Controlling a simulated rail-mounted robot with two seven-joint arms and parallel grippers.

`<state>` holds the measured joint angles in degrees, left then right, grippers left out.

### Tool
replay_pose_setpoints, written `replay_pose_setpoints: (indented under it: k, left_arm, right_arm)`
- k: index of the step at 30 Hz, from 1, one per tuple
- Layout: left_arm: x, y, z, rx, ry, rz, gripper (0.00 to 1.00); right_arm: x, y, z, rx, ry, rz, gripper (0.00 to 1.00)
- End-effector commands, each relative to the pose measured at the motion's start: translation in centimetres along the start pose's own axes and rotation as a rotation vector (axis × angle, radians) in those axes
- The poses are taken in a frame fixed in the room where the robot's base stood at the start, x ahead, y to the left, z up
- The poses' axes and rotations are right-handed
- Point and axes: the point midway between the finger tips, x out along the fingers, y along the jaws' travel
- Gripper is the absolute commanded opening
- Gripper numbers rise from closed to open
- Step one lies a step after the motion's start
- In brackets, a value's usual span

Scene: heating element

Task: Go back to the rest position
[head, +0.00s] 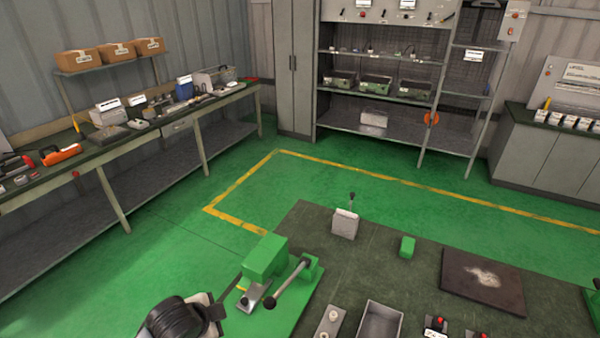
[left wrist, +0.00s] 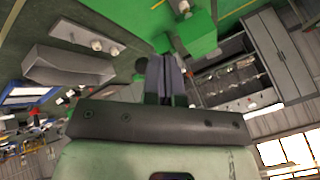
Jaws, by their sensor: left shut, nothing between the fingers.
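My left gripper (left wrist: 166,66) is shut and empty, its two fingers together at the middle of the left wrist view. In the head view, my left arm's dark wrist part shows at the bottom, just left of a green lever press (head: 265,258). The fingers are hard to make out there, and I cannot tell whether they touch the press. My right gripper shows in neither view.
A dark workbench (head: 390,255) carries a white block (head: 345,224), a small green block (head: 407,247), a dark mat (head: 482,282) and an open grey tray (head: 380,322). A side bench (head: 185,125) and shelving (head: 380,90) stand beyond open green floor.

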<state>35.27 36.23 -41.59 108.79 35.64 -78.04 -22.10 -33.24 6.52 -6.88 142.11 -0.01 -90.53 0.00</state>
Motion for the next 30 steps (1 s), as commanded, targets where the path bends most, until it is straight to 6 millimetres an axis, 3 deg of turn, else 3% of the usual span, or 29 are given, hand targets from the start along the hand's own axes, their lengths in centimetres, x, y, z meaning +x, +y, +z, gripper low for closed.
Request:
replay_pose_setpoints:
  k: [3,5,9,14,20,30]
  left_arm:
    - [-3.6,-1.9,-2.0,-0.133,0.027,-0.143,0.00]
    - [-5.2,-2.2,-2.5,-0.210,0.046,-0.203,0.00]
    - [-8.0,-1.1,-2.5,-0.388,0.091,-0.306,0.00]
    - [-9.6,1.5,-0.7,-0.530,0.107,-0.357,0.00]
    - [-10.2,7.4,3.6,-0.708,0.074,-0.346,0.00]
    - [-8.3,21.1,11.4,-0.943,-0.144,-0.132,0.00]
  right_arm:
    - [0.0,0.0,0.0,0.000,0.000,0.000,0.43]
    - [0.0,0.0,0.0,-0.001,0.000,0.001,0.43]
    - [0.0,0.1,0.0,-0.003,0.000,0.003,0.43]
    - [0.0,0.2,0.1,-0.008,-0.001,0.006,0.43]
    - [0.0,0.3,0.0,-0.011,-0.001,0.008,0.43]
    - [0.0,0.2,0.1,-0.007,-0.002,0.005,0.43]
